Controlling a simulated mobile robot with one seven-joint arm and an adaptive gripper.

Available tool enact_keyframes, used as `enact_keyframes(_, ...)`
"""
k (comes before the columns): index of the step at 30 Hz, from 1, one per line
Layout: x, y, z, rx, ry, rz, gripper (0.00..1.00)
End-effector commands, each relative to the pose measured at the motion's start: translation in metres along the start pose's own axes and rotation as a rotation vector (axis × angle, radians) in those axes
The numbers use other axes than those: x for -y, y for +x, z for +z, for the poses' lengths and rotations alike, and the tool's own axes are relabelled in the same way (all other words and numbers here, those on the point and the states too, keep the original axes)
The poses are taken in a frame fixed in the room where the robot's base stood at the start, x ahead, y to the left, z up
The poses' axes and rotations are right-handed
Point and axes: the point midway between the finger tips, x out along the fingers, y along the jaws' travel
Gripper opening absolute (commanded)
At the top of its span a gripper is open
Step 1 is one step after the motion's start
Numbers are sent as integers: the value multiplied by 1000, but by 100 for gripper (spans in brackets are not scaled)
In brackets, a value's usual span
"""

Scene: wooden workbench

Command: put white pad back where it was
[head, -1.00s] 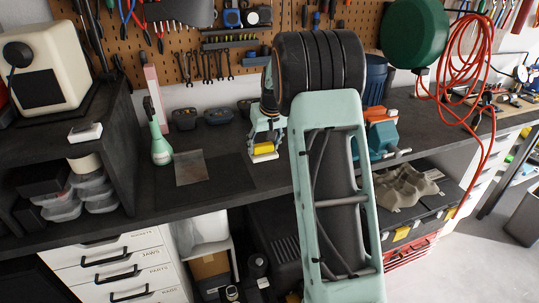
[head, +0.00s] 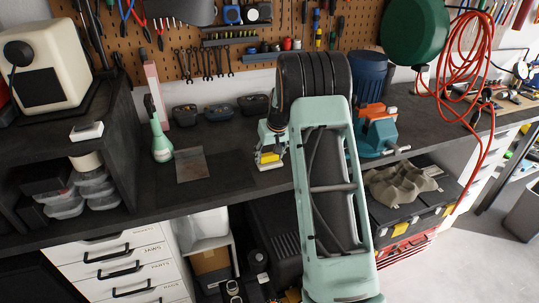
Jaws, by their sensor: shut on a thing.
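My gripper (head: 269,147) is low over the bench top, in the middle of the head view, partly behind my own arm. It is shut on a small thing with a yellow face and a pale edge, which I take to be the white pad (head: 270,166). Much of the held thing is hidden by the gripper. I cannot tell whether it touches the bench or hangs just above it.
The workbench (head: 222,180) is clear to the left of my gripper, apart from a flat grey sheet (head: 191,164).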

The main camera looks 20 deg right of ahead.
Motion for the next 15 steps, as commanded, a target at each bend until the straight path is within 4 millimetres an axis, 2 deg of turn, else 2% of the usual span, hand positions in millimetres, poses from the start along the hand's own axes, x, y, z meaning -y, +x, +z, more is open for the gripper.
enact_keyframes(1,0,3,1,0,0,0,32)
enact_keyframes(2,0,2,1,0,0,0,54)
enact_keyframes(6,0,2,1,0,0,0,69)
enact_keyframes(15,0,1,0,0,0,0,69)
